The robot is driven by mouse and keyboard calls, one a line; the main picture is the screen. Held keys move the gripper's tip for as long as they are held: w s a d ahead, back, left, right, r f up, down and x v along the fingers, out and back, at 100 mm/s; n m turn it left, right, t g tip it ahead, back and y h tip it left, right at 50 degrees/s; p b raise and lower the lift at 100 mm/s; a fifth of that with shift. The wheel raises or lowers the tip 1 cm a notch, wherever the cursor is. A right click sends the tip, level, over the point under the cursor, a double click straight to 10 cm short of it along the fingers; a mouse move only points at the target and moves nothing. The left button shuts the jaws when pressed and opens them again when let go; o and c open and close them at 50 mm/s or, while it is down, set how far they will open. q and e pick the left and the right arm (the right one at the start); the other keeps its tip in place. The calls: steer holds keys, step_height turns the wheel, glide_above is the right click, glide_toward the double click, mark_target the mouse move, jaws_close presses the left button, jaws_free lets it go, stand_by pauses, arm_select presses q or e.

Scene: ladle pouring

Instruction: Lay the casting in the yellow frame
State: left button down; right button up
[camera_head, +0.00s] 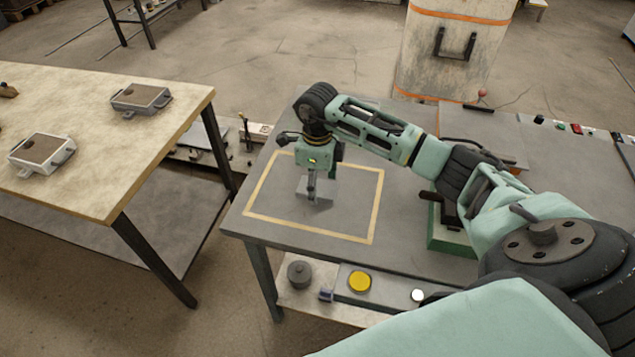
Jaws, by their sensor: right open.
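The yellow frame (378,206) is an outline marked on the grey table top. A small grey block, the casting (326,190), lies inside it, a little above its middle in the picture. My right gripper (312,194) points down right at the casting and hides part of it. Its jaws are open. I cannot tell whether the fingers touch the casting. My left gripper is not in view.
A pale table (180,125) on the left holds two box-shaped moulds (140,98) (41,153), with a gap between the tables. A green-based tool (448,232) stands right of the frame. A lower shelf (318,304) holds a yellow disc (360,282) and a dark weight (300,274).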

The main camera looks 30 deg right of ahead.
mark_target(318, 187)
steer(key=shift+r, duration=0.6)
step_height(318, 187, up, 11)
steer(key=b, duration=0.2)
